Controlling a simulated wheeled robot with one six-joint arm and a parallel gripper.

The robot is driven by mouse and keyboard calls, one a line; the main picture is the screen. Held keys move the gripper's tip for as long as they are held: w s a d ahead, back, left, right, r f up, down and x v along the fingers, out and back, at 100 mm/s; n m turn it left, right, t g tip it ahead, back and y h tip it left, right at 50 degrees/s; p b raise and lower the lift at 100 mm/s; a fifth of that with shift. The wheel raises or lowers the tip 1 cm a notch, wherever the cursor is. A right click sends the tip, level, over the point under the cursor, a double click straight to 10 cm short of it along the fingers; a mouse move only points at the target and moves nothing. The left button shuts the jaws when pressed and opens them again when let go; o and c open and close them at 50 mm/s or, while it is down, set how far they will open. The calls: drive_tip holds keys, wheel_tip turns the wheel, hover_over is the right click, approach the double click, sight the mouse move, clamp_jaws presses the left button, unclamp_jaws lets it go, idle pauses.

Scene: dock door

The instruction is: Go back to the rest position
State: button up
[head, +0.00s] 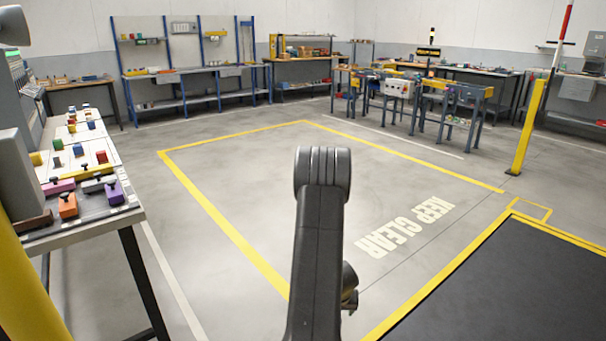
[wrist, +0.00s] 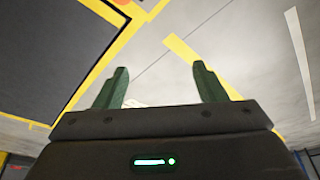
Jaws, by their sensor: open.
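My gripper (wrist: 156,88) shows in the wrist view, its two green fingers standing wide apart with nothing between them. Beyond the fingers is grey floor with yellow lines. In the head view my dark arm rises from the bottom middle over the floor; the gripper's fingers cannot be made out there.
A table (head: 80,230) with coloured blocks stands at the near left. A yellow-lined floor area marked KEEP CLEAR (head: 410,228) lies open ahead. A dark mat (head: 520,290) is at the right, with a yellow post (head: 528,128) behind it. Workbenches (head: 195,88) line the back.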

drive_tip(key=s+a+r+p, duration=0.1)
drive_tip(key=a+r+p, duration=0.3)
drive_tip(key=r, duration=0.5)
drive_tip(key=s+a+r+p, duration=0.1)
drive_tip(key=a+r+p, duration=0.4)
drive_tip(key=r+p, duration=0.2)
drive_tip(key=shift+a+r+n+y, duration=0.2)
drive_tip(key=shift+r+n+y, duration=0.15)
drive_tip(key=shift+r, duration=0.6)
drive_tip(key=shift+s+f, duration=0.1)
drive_tip(key=shift+s, duration=0.1)
